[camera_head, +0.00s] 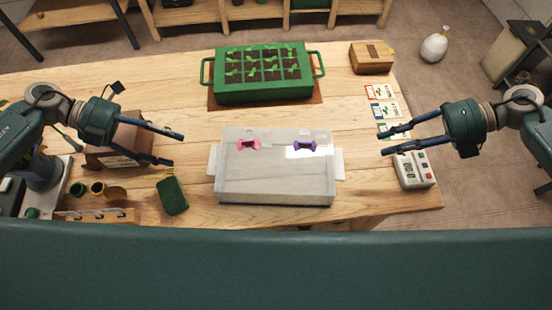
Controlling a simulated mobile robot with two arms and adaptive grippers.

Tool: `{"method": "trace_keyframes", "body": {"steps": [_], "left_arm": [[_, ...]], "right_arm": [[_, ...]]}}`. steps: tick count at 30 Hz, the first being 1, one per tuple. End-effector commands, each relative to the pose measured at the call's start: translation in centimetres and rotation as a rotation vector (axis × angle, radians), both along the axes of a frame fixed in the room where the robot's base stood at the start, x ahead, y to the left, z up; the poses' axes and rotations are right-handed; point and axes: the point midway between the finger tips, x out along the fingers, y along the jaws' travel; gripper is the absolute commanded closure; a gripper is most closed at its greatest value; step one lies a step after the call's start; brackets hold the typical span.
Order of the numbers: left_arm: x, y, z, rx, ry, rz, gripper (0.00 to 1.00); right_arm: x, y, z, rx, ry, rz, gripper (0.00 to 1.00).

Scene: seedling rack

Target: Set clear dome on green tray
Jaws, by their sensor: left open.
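The clear dome (275,180) is a see-through box with a flat flange at its left and right ends. It sits on the wooden table near the front, with a pink knob (249,144) and a purple knob (305,146) on it. The green tray (262,95) holds seedlings in dark soil cells and stands behind the dome on a brown mat. My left gripper (177,149) is open and empty, left of the dome. My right gripper (381,143) is open and empty, right of the dome. Neither gripper touches the dome.
A wooden box (371,58) stands at the back right, with seed packets (382,108) in front. A white timer-like device (415,171) lies under my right gripper. A dark green object (172,195) and small pots (97,188) are at the left. The table between dome and tray is clear.

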Motion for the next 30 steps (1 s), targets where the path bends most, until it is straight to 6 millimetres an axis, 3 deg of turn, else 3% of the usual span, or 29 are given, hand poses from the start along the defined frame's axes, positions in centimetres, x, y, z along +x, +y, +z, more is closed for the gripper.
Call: {"method": "trace_keyframes", "body": {"steps": [11, 24, 30], "left_arm": [[0.0, -0.8, -0.3, -0.002, 0.0, 0.0, 0.43], [-0.4, -7.2, -4.2, -0.003, 0.001, -0.002, 0.43], [-0.4, -8.9, -5.2, -0.002, 0.001, -0.001, 0.43]], "right_arm": [[0.0, 0.8, -0.4, 0.001, 0.0, 0.001, 0.73], [-0.4, 7.2, -4.2, 0.004, 0.0, 0.002, 0.73], [-0.4, 8.9, -5.2, 0.002, 0.0, 0.0, 0.73]]}}
